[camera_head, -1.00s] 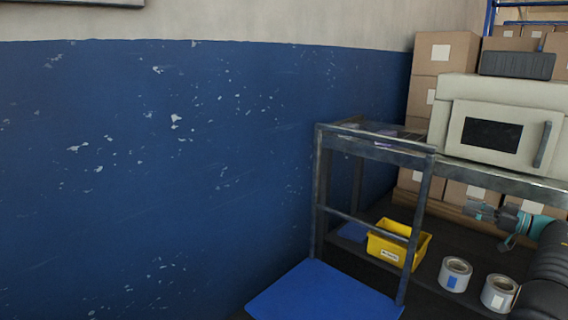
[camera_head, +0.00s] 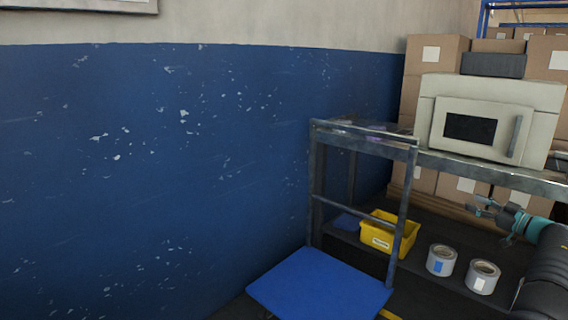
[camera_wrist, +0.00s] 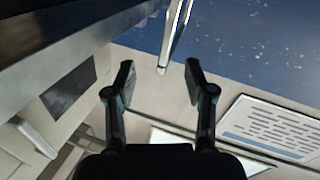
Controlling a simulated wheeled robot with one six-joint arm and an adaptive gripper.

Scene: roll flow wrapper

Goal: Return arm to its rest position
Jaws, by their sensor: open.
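My gripper (camera_head: 485,209) is at the right of the head view, at the end of my arm. It is in front of the metal bench, with the lower shelf behind it in the picture. In the wrist view my gripper (camera_wrist: 160,80) has its two fingers spread apart with nothing between them. Most of my arm is cut off by the right edge of the head view.
A bench (camera_head: 365,144) bears a cream machine (camera_head: 482,118). Boxes (camera_head: 437,55) are stacked behind.

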